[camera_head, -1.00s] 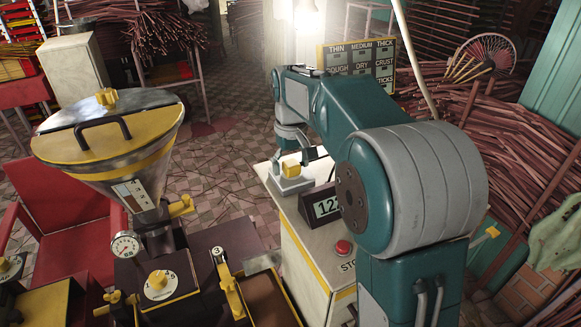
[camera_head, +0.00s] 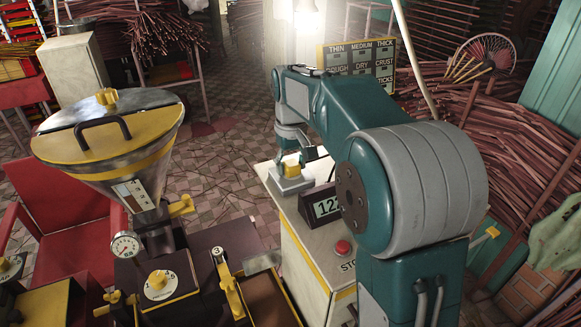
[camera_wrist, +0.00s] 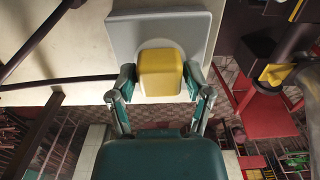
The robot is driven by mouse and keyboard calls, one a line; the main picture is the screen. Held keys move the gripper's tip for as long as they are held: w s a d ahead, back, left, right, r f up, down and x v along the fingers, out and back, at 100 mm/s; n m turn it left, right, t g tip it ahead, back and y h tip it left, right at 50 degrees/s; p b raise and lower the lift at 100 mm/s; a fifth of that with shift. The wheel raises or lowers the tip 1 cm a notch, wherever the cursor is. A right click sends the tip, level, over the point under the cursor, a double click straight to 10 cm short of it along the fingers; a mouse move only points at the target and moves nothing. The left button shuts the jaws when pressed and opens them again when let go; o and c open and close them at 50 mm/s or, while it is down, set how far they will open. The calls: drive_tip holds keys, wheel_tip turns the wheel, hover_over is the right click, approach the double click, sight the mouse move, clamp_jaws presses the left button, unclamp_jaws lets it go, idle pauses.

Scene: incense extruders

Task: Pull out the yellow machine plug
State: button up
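The yellow plug (camera_head: 291,169) is a small rounded block. It sits upright on a light grey square base on top of the cream machine (camera_head: 303,240). In the wrist view the yellow plug (camera_wrist: 160,72) stands in a pale round seat on the grey base plate (camera_wrist: 122,38). My gripper (camera_wrist: 160,80) has one finger on each side of the plug, very close to its sides. I cannot tell whether the fingers press on it. In the head view my gripper (camera_head: 293,158) is above the base, partly hidden by my arm.
A display (camera_head: 322,207) and a red stop button (camera_head: 343,248) stand on the cream machine near my arm. A yellow-lidded hopper (camera_head: 108,125) stands at left. A yellow-framed sign panel (camera_head: 357,66) is behind. Bundles of sticks (camera_head: 480,130) fill the right side.

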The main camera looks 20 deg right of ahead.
sight(291, 163)
clamp_jaws()
drive_tip(key=shift+r, duration=3)
